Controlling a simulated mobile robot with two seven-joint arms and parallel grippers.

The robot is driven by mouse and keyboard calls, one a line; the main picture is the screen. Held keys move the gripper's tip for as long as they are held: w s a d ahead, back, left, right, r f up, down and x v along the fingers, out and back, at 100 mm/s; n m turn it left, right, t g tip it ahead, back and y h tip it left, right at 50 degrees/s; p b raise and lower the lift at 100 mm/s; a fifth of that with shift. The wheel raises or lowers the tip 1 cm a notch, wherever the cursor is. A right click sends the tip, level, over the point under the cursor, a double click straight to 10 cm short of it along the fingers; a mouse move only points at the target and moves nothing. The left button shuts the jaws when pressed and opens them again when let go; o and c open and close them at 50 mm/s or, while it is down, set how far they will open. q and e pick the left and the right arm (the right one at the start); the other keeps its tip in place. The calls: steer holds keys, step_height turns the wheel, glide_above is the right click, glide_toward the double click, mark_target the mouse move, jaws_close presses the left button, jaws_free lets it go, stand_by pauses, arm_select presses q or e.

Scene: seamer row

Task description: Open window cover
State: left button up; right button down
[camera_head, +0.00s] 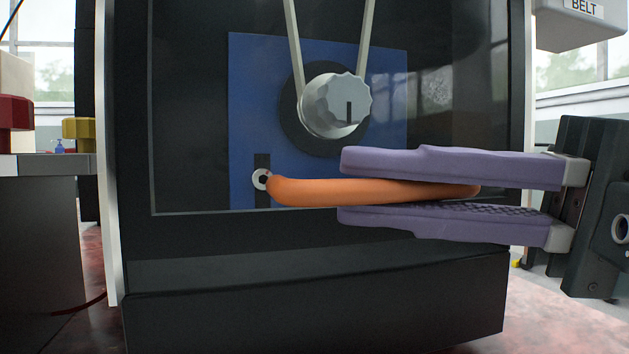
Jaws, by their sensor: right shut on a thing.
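The window cover (455,75) is a dark, glossy pane on the front of a black machine, and reflections show on it. Behind it are a blue panel (250,110) and a silver knob-like pulley (333,105) with a pale belt. An orange handle (310,191) runs sideways across the lower part of the window. My right gripper (342,190) has purple fingers, one above and one below the handle, shut on it from the right. The fingers hide part of the handle. My left gripper is not in view.
A grey box labelled BELT (580,25) hangs at the upper right. At the left, a grey bench (40,167) carries a red knob (14,112) and a yellow one (83,129). A black ledge (310,300) juts out below the window.

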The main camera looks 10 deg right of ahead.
mark_target(405, 32)
step_height(405, 32, up, 8)
steer(key=p, duration=0.6)
steer(key=shift+f, duration=0.15)
steer(key=c, duration=0.9)
jaws_free()
steer(key=shift+f, duration=0.1)
steer(key=shift+v, duration=4.95)
